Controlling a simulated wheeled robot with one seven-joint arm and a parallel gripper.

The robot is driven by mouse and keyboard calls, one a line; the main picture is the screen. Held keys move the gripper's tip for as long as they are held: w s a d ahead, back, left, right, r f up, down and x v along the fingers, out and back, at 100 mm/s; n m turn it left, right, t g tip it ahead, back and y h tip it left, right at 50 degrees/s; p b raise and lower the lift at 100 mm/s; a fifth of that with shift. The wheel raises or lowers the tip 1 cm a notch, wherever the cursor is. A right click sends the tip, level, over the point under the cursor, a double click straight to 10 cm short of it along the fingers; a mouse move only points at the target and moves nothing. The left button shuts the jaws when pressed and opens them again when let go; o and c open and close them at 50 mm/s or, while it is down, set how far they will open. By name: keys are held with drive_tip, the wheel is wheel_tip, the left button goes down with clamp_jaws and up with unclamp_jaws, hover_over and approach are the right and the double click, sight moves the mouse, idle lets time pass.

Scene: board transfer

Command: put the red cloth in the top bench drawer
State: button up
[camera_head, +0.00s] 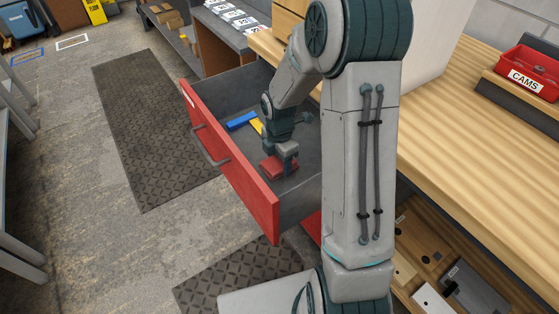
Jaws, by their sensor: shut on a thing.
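The top bench drawer (230,165) is pulled open, with a red front, a grey handle and dark grey walls. My gripper (284,155) is inside the drawer's outline, shut on the red cloth (276,167). The cloth looks like a small folded red block, low over the drawer floor. I cannot tell whether it touches the floor. A blue item (241,121) and a yellow item (257,126) lie in the drawer to the left of the cloth. My arm hides part of the drawer's right side.
The wooden bench top (470,160) runs along the right, with a red bin (528,72) labelled CAMS. A lower shelf (415,225) holds several parts. Dark mats (150,125) lie on the grey floor. Open floor shows left of the drawer.

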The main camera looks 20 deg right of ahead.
sight(279, 162)
drive_tip(key=shift+r, duration=0.1)
drive_tip(key=o, duration=0.9)
drive_tip(key=shift+o, duration=0.2)
wheel_tip(279, 162, up, 11)
drive_tip(key=p, duration=0.3)
drive_tip(key=s+r+m+t, duration=0.1)
drive_tip(key=s+r+m, duration=0.3)
drive_tip(key=s+m, duration=0.5)
drive_tip(key=s+a+r+m, duration=0.1)
drive_tip(key=s+r+m, duration=0.4)
drive_tip(key=s+m, duration=0.4)
drive_tip(key=shift+s+m+t, duration=0.35)
drive_tip(key=shift+m+t, duration=0.05)
drive_tip(key=shift+m, duration=1.4)
